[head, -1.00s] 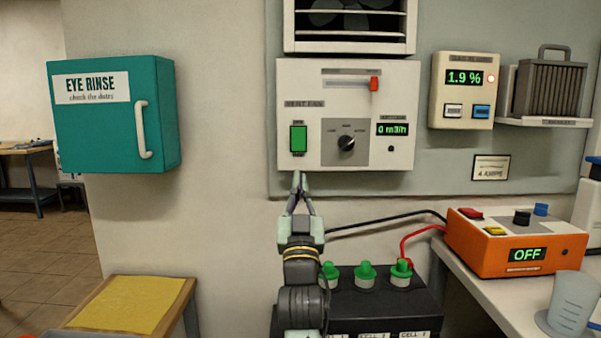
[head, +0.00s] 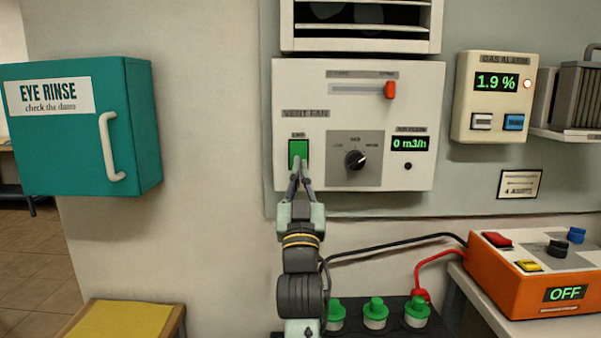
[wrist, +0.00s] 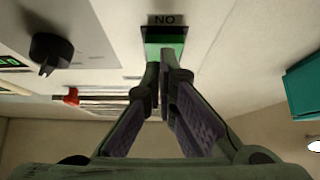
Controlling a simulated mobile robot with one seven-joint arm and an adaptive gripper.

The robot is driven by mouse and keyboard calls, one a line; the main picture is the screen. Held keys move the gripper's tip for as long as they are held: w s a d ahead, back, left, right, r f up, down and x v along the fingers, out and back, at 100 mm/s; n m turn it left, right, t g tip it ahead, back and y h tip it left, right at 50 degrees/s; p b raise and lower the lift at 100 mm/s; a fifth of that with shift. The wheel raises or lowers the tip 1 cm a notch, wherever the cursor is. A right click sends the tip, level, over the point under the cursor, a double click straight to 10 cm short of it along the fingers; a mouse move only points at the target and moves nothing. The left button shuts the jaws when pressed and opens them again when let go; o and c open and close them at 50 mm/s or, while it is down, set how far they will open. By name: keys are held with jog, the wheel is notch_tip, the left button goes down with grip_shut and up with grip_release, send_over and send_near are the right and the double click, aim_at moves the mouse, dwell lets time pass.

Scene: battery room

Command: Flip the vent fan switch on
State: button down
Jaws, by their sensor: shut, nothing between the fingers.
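The vent fan panel (head: 310,100) is a white box on the wall, with a green rocker switch (head: 298,149) at its lower left. The switch also shows in the wrist view (wrist: 165,48), under a small label seen upside down. My gripper (head: 297,164) is shut and empty, its fingertips at the lower part of the switch in the head view. In the wrist view the fingertips (wrist: 163,70) overlap the switch's near edge; I cannot tell whether they touch it. The airflow display (head: 409,144) reads 0 m3/h.
A black rotary knob (head: 355,159) and a red-orange slider (head: 390,90) are on the same panel. Below are a black battery with green caps (head: 375,309) and black and red cables. An orange charger (head: 540,275) reads OFF at right. A teal eye rinse cabinet (head: 140,130) hangs at left.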

jog(key=shift+s, duration=0.1)
jog(key=r, duration=0.6)
jog(key=w+r+b, duration=0.1)
jog(key=r, duration=0.2)
jog(key=shift+r, duration=0.25)
dwell(0.4)
